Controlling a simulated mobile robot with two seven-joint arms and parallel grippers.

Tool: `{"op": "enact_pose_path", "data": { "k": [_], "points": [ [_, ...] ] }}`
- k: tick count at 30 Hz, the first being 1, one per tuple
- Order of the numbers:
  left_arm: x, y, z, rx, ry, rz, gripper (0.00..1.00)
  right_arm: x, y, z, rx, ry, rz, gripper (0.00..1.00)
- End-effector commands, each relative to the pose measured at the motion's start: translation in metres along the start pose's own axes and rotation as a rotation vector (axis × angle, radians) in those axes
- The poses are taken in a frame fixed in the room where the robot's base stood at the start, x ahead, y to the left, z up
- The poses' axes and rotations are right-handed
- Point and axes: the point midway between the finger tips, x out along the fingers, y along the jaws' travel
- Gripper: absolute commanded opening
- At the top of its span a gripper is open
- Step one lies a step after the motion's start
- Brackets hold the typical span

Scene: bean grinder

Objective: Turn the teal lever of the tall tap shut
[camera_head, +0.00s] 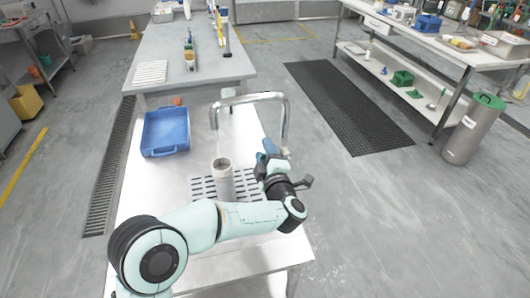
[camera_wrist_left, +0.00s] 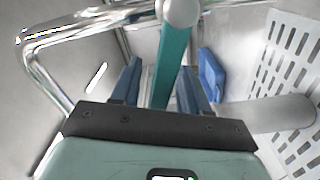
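The tall chrome tap (camera_head: 250,98) arches over the white table. A thin pale streak, seemingly water, runs from its spout down to a grey cylindrical container (camera_head: 223,185) on a slotted tray (camera_head: 205,187). My left gripper (camera_head: 268,150) is at the tap's right-hand upright. In the left wrist view, the teal lever (camera_wrist_left: 171,62) extends from a round metal knob between the blue fingers of my left gripper (camera_wrist_left: 158,85). The fingers are open, with a gap at the lever's left side; contact on its right side is unclear. The lever is hidden in the head view. My right gripper is out of view.
A blue bin (camera_head: 165,131) stands on the table left of the tap; it may be the blue thing in the wrist view. A grey bench (camera_head: 215,68) stands behind. A tall grey can with a green lid (camera_head: 473,130) stands far right on the floor.

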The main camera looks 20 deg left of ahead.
Motion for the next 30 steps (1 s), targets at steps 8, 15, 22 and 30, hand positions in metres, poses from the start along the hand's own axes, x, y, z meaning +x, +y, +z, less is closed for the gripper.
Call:
{"op": "enact_pose_path", "data": {
  "k": [8,15,22,30],
  "points": [
    [0.0,0.0,0.0,0.0,-0.001,0.0,0.0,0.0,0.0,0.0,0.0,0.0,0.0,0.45],
    [-0.001,0.004,0.0,0.035,-0.001,0.0,0.0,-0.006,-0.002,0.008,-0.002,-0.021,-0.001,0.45],
    [-0.001,0.015,0.0,0.162,-0.001,0.0,0.0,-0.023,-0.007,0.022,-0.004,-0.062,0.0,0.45],
    [-0.001,0.028,0.005,0.367,-0.002,0.001,0.0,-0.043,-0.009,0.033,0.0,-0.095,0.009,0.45]
  ]
}}
